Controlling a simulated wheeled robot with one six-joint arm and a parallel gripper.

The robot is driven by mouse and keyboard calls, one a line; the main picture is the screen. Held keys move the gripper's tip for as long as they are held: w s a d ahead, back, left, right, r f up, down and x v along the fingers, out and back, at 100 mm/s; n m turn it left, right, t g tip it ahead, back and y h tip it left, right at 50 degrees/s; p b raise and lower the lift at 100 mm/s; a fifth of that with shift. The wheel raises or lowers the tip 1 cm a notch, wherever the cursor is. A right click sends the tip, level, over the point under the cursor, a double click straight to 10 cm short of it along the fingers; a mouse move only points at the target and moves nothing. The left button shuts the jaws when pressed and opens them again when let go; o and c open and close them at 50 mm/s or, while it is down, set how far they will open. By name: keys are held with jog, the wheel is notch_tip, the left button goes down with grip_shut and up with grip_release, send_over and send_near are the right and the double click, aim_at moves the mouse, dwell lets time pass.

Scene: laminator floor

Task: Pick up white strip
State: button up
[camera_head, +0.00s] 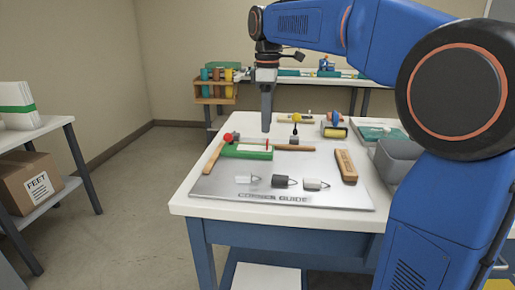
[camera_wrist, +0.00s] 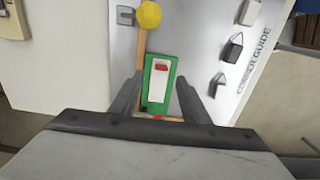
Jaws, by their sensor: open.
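The white strip (camera_wrist: 158,88) lies on a green block (camera_wrist: 151,106) in the wrist view, with a red piece (camera_wrist: 161,68) on its end. In the head view the strip (camera_head: 251,148) is a thin pale patch on top of the green block (camera_head: 240,154), on the grey mat. My gripper (camera_wrist: 160,77) is open and empty, its fingers showing on either side of the block in the wrist view. In the head view my gripper (camera_head: 266,129) points down above and behind the block, apart from it.
Wooden bars (camera_head: 294,148) border the green block, with a red knob (camera_head: 228,137) at left and a yellow-topped knob (camera_head: 296,118) behind. Several small clips (camera_head: 283,182) lie in front on the grey mat (camera_head: 222,190). A wooden block (camera_head: 346,166) and grey bin (camera_head: 398,150) stand at right.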

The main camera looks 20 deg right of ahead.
jog(key=shift+s+d+f, duration=0.1)
jog(key=shift+f, duration=1.3)
jog(key=shift+s+f, duration=0.1)
jog(key=shift+f, duration=1.3)
jog(key=c, duration=1)
